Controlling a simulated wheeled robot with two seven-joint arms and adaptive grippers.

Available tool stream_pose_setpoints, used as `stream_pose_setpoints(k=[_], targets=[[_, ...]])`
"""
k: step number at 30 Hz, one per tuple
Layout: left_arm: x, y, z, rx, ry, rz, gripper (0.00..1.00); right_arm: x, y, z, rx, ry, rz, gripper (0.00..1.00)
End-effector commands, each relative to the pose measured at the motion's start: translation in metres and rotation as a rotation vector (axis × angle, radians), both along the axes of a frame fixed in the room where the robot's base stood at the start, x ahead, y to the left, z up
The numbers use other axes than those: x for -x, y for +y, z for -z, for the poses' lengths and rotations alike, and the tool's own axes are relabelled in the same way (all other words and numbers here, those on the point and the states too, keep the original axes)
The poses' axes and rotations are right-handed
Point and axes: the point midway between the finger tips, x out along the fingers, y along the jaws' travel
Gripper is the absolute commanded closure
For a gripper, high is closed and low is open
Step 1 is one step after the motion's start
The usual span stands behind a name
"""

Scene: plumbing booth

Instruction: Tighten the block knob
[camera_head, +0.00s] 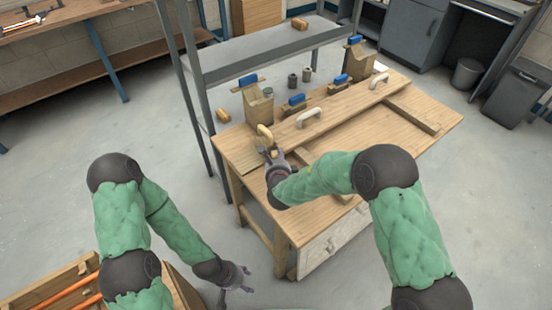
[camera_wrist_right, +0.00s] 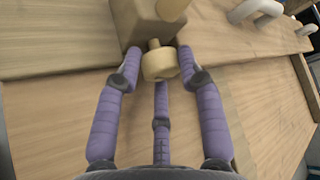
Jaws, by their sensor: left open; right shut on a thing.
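The block knob (camera_wrist_right: 160,64), a pale round wooden knob on a short stem, sticks out from a wooden block (camera_wrist_right: 140,22) in the right wrist view. My right gripper (camera_wrist_right: 158,68) is shut on the knob, with a purple finger on each side and a third below it. In the head view my right gripper (camera_head: 275,156) is at the near left part of the wooden workbench (camera_head: 388,130), where it hides most of the knob. My left gripper (camera_head: 236,279) is open and empty, low over the floor to the left of the bench.
Pale handles (camera_head: 308,117) sit on a long board on the bench. Wooden blocks, blue-topped tools (camera_head: 293,104) and dark cylinders (camera_head: 292,81) stand behind it. A grey metal rack (camera_head: 262,62) rises behind the bench. A wooden crate with orange rods (camera_head: 75,290) is at the lower left.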

Motion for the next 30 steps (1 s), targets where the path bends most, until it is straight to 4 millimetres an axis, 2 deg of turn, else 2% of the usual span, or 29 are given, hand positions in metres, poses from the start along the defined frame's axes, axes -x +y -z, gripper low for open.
stream_pose_setpoints(k=[3,4,6,16,20,23,30], targets=[[0.000,0.000,0.000,0.000,0.000,0.000,0.45,0.001,-0.002,0.003,0.000,0.005,0.003,0.94],[0.000,0.000,0.000,0.000,0.000,0.000,0.45,0.001,-0.001,0.003,0.000,0.005,0.003,0.59],[0.000,0.000,0.000,0.000,0.000,0.000,0.45,0.001,-0.001,0.003,0.001,0.005,0.003,0.40],[0.000,0.000,0.000,0.000,0.000,0.000,0.45,0.001,-0.001,0.001,0.001,0.001,0.002,0.40],[0.000,0.000,0.000,0.000,0.000,0.000,0.45,0.007,-0.001,-0.003,0.001,0.000,0.001,0.40],[0.000,0.000,0.000,0.000,0.000,0.000,0.45,0.018,0.000,-0.008,0.000,-0.001,0.000,0.40],[0.000,0.000,0.000,0.000,0.000,0.000,0.45,0.058,-0.002,-0.025,0.000,0.000,0.001,0.40]])
